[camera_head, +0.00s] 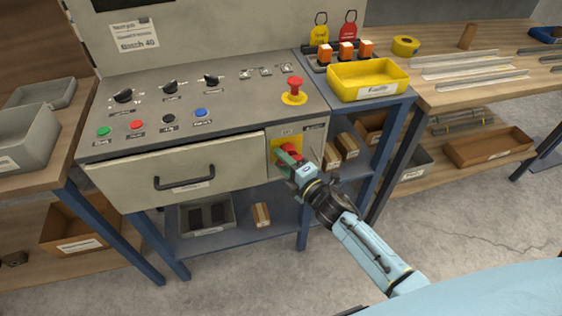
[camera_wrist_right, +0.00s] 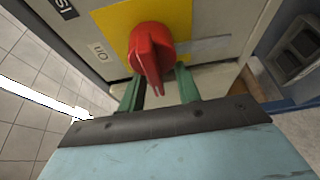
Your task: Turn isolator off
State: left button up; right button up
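The isolator is a red rotary handle (camera_head: 292,150) on a yellow plate, on the front face of the grey control cabinet (camera_head: 210,110), right of the drawer. The handle shows large in the right wrist view (camera_wrist_right: 151,52), its narrow end pointing down toward my gripper. My right gripper (camera_head: 284,160) is at the handle and partly covers it in the head view. In the right wrist view its green fingers (camera_wrist_right: 160,86) stand apart, one on each side of the handle's lower end, with gaps visible. Whether they touch it lower down is hidden. My left gripper is not in view.
A red emergency button (camera_head: 294,88) stands on the cabinet top above the isolator. A drawer handle (camera_head: 184,183) juts out to the left. A yellow tray (camera_head: 368,92) and padlocks with tags (camera_head: 347,28) are on the right-hand shelf.

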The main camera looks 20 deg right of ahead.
jog(key=shift+a, duration=0.1)
dwell(0.3)
